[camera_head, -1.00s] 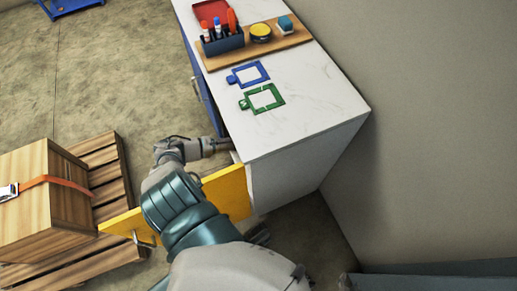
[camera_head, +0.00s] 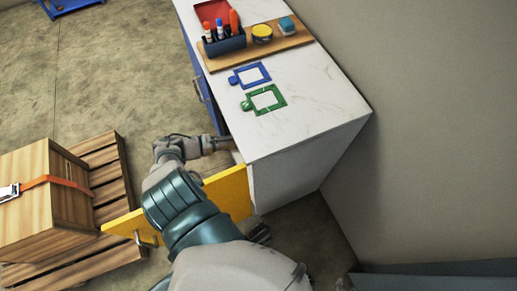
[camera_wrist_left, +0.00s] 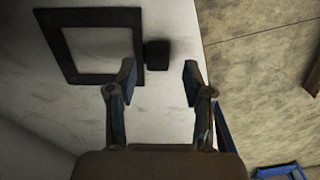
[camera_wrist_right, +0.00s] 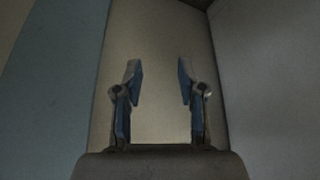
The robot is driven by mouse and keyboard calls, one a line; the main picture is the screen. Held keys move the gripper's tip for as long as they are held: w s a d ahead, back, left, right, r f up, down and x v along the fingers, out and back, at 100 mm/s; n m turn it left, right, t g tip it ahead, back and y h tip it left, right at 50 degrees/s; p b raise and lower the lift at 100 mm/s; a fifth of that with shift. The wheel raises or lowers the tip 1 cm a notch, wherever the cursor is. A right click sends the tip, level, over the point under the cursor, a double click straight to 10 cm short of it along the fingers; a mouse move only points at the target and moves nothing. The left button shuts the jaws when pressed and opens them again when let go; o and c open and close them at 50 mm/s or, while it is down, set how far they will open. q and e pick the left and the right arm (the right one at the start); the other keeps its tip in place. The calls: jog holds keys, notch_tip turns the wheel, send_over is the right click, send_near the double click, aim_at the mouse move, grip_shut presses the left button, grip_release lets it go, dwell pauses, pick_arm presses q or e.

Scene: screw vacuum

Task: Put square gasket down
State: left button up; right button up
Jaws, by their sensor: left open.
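A dark square gasket (camera_wrist_left: 70,45), a frame with a small tab, lies on a pale surface in the left wrist view. My left gripper (camera_wrist_left: 160,72) is open, with the gasket's tab just ahead of the gap between its fingertips and nothing clasped. In the head view my left arm reaches to the open side of the white-topped cabinet, where the left gripper (camera_head: 222,143) is partly hidden. The dark gasket cannot be made out there. My right gripper (camera_wrist_right: 160,75) is open and empty in its own wrist view.
A blue square frame (camera_head: 250,75) and a green square frame (camera_head: 265,99) lie on the white countertop (camera_head: 310,115). A wooden tray (camera_head: 282,43) holds pens and small tubs. The yellow door (camera_head: 229,190) stands open beside my arm. A strapped crate (camera_head: 70,205) stands left.

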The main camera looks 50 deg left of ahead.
pick_arm(q)
notch_tip(320, 180, up, 4)
jog(key=shift+a+p, duration=0.1)
jog(key=shift+p, duration=0.5)
jog(key=shift+r+p, duration=0.35)
jog(key=shift+r, duration=0.7)
pick_arm(e)
jog(key=s+g, duration=0.1)
jog(key=s+d+f+g, duration=0.1)
jog(key=s, duration=0.1)
jog(key=s+f+g, duration=0.1)
jog(key=s, duration=0.1)
jog(key=shift+d+f+h, duration=0.25)
jog(key=shift+d+h, duration=0.05)
jog(key=shift+h, duration=0.1)
jog(key=shift+a, duration=0.1)
